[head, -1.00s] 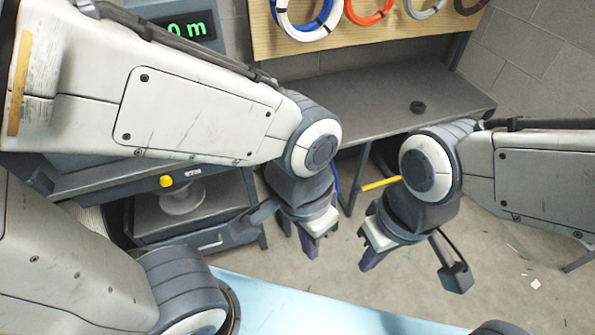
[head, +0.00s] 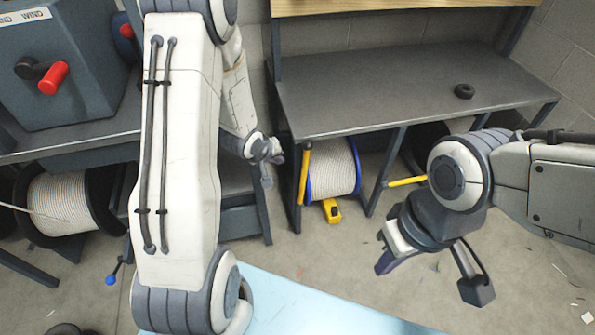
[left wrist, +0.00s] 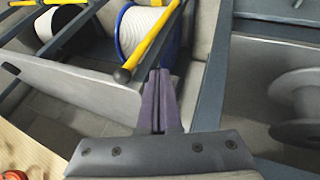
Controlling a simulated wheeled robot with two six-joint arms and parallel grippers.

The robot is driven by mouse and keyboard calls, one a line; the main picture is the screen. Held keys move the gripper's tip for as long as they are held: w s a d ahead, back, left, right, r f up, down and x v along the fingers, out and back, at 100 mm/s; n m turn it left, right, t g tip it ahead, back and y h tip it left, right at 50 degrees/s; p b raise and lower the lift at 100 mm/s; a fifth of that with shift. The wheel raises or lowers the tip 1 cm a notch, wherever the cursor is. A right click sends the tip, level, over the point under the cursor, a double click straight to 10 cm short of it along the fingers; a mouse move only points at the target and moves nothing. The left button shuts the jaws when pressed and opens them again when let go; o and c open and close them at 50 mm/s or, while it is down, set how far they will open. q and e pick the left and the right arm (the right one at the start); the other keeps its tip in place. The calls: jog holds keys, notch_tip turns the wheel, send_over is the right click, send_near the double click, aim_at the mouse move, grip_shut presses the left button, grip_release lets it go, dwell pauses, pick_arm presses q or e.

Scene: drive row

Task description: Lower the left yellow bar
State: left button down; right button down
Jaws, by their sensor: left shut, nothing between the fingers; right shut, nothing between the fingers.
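The left yellow bar (head: 305,172) stands nearly upright in the head view, in front of a blue-rimmed spool of white rope (head: 335,168) under the bench. In the left wrist view the bar (left wrist: 152,40) slants across the spool, with a dark knob at its near end. My left gripper (head: 270,172) is to the left of the bar in the head view. Its fingers (left wrist: 160,88) are shut and empty, just beside the knob in the wrist picture; I cannot tell whether they touch. My right gripper (head: 386,262) is shut and empty over the floor.
A second yellow bar (head: 407,182) lies nearly level, farther right. A black ring (head: 464,91) rests on the dark bench (head: 400,92). A yellow object (head: 332,210) is on the floor below the spool. A winder box with a red handle (head: 53,78) stands at left.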

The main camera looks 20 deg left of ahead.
pick_arm(q)
jog(key=b+x, duration=0.1)
jog(key=x, duration=0.3)
jog(key=w+d+b+x, duration=0.1)
jog(key=x, duration=0.3)
jog(key=r+b+x, duration=0.1)
jog(key=x, duration=0.3)
jog(key=shift+w+d+f, duration=0.3)
jog(key=shift+w+d, duration=0.05)
jog(key=shift+w, duration=0.05)
